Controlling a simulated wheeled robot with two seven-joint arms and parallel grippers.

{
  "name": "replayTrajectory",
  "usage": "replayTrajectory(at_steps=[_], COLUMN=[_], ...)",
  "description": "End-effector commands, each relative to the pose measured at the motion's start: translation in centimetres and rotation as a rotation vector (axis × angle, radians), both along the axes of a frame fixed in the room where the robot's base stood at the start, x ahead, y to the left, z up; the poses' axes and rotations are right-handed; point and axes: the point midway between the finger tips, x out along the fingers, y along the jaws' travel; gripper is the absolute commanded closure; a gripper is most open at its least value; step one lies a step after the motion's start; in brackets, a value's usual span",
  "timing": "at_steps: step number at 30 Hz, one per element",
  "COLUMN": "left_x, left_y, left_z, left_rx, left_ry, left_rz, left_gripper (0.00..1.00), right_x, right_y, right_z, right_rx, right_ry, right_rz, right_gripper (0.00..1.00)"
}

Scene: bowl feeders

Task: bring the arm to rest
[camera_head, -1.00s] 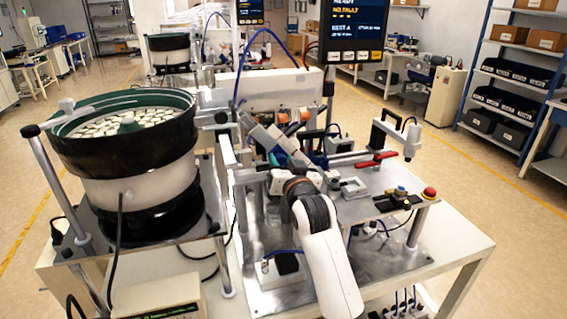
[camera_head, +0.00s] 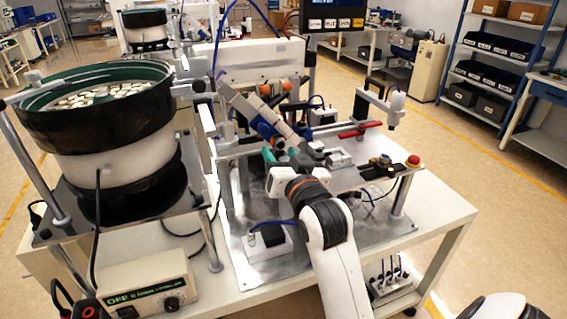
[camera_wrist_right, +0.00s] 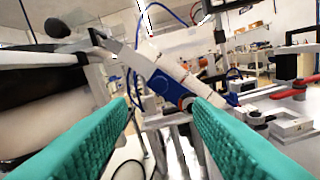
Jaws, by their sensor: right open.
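My right arm (camera_head: 330,245) comes in from the bottom of the head view and reaches over the feeder station. My right gripper (camera_head: 281,155) is at the middle of the station, just below the slanted white-and-blue chute unit (camera_head: 258,116), and its teal fingers are partly hidden by the wrist. In the right wrist view the teal fingers (camera_wrist_right: 162,125) stand wide apart with nothing between them. The chute unit (camera_wrist_right: 165,80) shows beyond them. I cannot tell how close the fingertips are to it. My left gripper does not show.
The black bowl feeder (camera_head: 95,125) with pale parts stands on the left. A control box (camera_head: 150,287) sits below it. To the right are a red clamp handle (camera_head: 359,129), a grey post (camera_head: 375,107) and a red button (camera_head: 413,161).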

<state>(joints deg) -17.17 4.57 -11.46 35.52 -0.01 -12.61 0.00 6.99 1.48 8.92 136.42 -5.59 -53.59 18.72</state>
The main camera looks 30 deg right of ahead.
Motion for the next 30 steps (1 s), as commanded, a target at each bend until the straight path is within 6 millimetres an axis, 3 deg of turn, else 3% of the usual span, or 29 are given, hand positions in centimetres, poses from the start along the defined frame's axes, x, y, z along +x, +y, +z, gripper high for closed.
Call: replayTrajectory(at_steps=[6,22,26,30], left_x=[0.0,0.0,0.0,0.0], left_y=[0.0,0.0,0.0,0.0], left_z=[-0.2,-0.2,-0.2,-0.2], left_rx=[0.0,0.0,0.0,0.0], left_ry=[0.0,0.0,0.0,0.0], left_rz=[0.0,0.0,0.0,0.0], left_gripper=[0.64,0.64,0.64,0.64], right_x=[-1.2,-1.3,-1.9,-5.0], right_y=[0.3,0.4,1.4,3.9], right_z=[0.0,-0.4,-4.0,-12.2], right_rx=[0.001,-0.002,-0.025,-0.077], right_ry=[0.001,0.012,0.133,0.42], right_rz=[0.0,0.003,0.032,0.115], right_gripper=[0.54,0.54,0.54,0.54])
